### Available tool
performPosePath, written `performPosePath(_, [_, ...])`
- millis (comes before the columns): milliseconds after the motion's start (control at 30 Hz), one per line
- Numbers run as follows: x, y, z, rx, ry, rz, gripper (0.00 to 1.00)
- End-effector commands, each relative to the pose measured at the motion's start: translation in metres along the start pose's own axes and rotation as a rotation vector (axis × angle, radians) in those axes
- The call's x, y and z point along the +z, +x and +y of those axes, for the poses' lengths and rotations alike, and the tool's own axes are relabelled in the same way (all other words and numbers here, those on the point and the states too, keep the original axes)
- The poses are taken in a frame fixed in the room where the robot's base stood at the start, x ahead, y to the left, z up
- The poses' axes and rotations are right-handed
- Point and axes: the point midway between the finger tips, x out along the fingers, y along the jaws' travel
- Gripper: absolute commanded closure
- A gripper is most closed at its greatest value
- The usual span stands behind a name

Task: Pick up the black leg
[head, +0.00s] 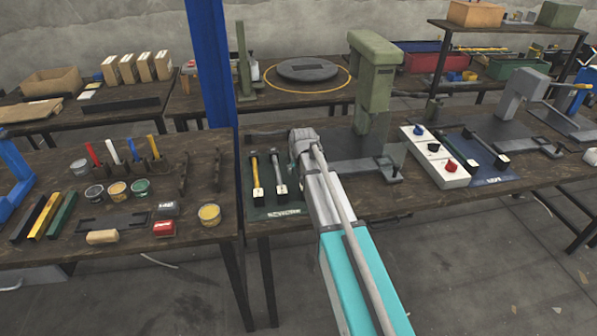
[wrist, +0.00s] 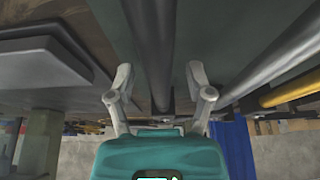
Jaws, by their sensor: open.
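The black leg (wrist: 158,45) is a dark rod that runs up the middle of the wrist view. My gripper (wrist: 158,75) is open, with one finger on each side of this leg; whether a finger touches it I cannot tell. In the head view my arm covers the fingers and most or all of the black leg. A silver leg (wrist: 268,72) and a yellow leg (wrist: 297,89) lie to its right in the wrist view. The silver leg (head: 280,174) and yellow leg (head: 256,177) also show on the green mat (head: 262,211) in the head view.
A green press (head: 375,80) stands just right of my wrist. A blue post (head: 209,65) rises at the left. A white switch box (head: 436,160) and a blue mat (head: 493,181) with dark rods lie further right. The left table (head: 205,232) holds jars and bars.

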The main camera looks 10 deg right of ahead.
Motion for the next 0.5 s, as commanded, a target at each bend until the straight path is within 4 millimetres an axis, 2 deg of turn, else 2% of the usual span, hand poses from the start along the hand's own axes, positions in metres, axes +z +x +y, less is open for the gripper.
performPosePath(333, [0.0000, -0.0001, -0.0001, 0.000, 0.000, 0.000, 0.35])
performPosePath(500, [0.0000, -0.0001, 0.0000, 0.000, 0.000, 0.000, 0.66])
